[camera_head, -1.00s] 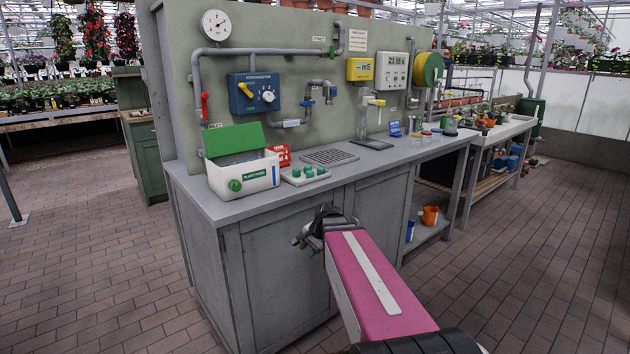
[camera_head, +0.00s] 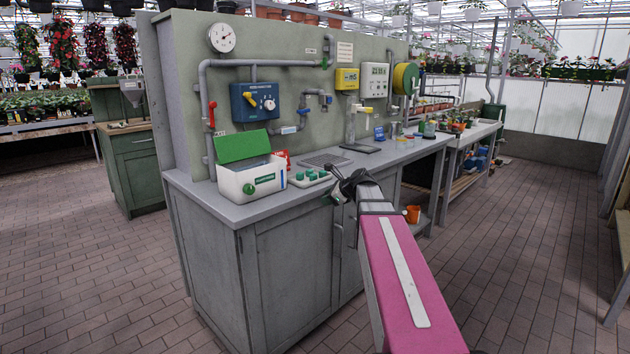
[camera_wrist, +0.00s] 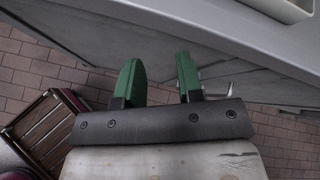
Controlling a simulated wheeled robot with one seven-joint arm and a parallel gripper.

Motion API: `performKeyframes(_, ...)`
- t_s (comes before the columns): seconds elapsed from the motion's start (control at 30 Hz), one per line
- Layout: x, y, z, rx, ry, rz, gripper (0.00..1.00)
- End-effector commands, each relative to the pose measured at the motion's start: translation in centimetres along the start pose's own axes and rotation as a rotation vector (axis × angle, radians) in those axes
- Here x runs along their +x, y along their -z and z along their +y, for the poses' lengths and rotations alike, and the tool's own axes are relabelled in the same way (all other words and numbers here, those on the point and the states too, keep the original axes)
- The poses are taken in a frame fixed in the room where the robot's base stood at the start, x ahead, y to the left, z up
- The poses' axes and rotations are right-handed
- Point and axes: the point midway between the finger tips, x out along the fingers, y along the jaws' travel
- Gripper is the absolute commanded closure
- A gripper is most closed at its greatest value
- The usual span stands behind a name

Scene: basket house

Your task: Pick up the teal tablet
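Several small teal-green pieces (camera_head: 310,174) sit on a pale tray on the grey counter, right of the white box; at this size I cannot tell which is the teal tablet. My gripper (camera_head: 335,194) is in front of the counter's front edge, right of and nearer than that tray. In the wrist view its two green fingers (camera_wrist: 159,78) are apart with nothing between them. The teal pieces do not show in the wrist view.
The white box (camera_head: 250,182) with a raised green lid stands on the counter (camera_head: 230,212), left of the tray. A drain grate (camera_head: 324,159) lies behind the tray. Cabinet doors (camera_head: 290,265) stand below. Brick floor is clear in front and left.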

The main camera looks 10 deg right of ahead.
Motion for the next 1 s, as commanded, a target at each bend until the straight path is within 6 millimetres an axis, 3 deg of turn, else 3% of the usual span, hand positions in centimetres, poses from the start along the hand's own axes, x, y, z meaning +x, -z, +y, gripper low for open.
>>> performKeyframes(0.4, -3.1, -4.1, -5.8, 0.312, 0.069, -0.146, 0.66)
performKeyframes(0.6, -4.1, -5.5, -7.5, 0.42, 0.08, -0.201, 0.66)
performKeyframes(0.77, -2.8, -5.8, -7.8, 0.425, 0.078, -0.203, 0.66)
performKeyframes(1.0, 0.7, -6.4, -8.2, 0.423, 0.079, -0.202, 0.66)
